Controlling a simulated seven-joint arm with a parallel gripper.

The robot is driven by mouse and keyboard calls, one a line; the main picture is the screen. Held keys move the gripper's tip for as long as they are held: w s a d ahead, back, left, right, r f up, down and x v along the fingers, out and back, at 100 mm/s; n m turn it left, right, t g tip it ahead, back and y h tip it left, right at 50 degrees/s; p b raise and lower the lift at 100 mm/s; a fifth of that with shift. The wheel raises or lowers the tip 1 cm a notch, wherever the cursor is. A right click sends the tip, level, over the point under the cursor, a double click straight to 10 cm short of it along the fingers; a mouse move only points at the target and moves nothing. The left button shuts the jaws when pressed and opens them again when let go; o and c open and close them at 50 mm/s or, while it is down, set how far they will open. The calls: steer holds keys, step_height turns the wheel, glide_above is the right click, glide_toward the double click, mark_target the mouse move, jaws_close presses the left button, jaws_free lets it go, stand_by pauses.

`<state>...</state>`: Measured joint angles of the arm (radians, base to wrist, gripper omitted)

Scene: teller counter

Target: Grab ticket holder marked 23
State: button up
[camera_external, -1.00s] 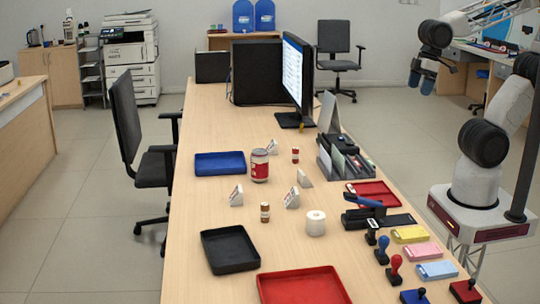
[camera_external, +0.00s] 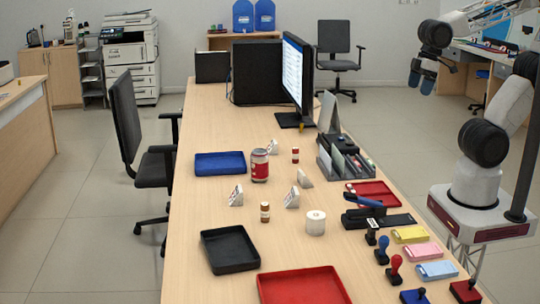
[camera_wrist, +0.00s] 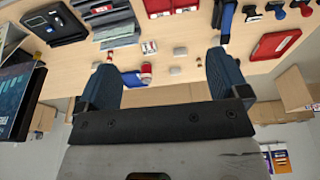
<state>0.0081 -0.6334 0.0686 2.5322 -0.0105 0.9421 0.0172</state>
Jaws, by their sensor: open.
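Several small white tent-shaped ticket holders stand on the counter in the external view: one at the back (camera_external: 272,146), one right of centre (camera_external: 304,178), one at the left (camera_external: 236,196) and one near the middle (camera_external: 292,198). Their numbers are too small to read, so I cannot tell which is marked 23. The wrist view shows small pale holders, one with a printed face (camera_wrist: 149,47). My gripper (camera_external: 422,82) is open and empty, raised well away from the holders, right of the counter. Its two blue fingers (camera_wrist: 160,62) stand wide apart in the wrist view.
A red-and-white jar (camera_external: 260,166), small red-capped bottles (camera_external: 265,212) and a paper roll (camera_external: 316,222) stand among the holders. Blue (camera_external: 220,163), black (camera_external: 230,249) and red (camera_external: 303,287) trays lie around them. A monitor (camera_external: 297,75), organizer (camera_external: 345,160) and stamps (camera_external: 395,270) also occupy the counter.

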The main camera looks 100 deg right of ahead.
steer(key=shift+o, duration=0.5)
steer(key=w+a+f+m+t, duration=0.1)
steer(key=w+f+m+t, duration=0.2)
steer(key=w+f+m, duration=0.55)
steer(key=w+a+f+m+t, duration=0.1)
steer(key=w+f+m+t, duration=0.2)
steer(key=w+m, duration=0.95)
steer(key=w+f+m+t, duration=0.1)
steer(key=w+f+m, duration=0.3)
steer(key=f, duration=0.2)
steer(key=w+f+m+t, duration=0.2)
steer(key=w+f+m, duration=0.2)
steer(key=f+m, duration=0.1)
steer(key=w+a+f+m+t, duration=0.1)
steer(key=w+f+m, duration=0.3)
steer(key=f, duration=0.3)
steer(key=shift+w+f+m+t, duration=0.3)
steer(key=shift+w+f+m, duration=0.1)
steer(key=shift+m, duration=0.2)
steer(key=shift+w+f+m+h, duration=0.1)
steer(key=shift+f+m+h, duration=0.2)
steer(key=shift+f+m, duration=0.35)
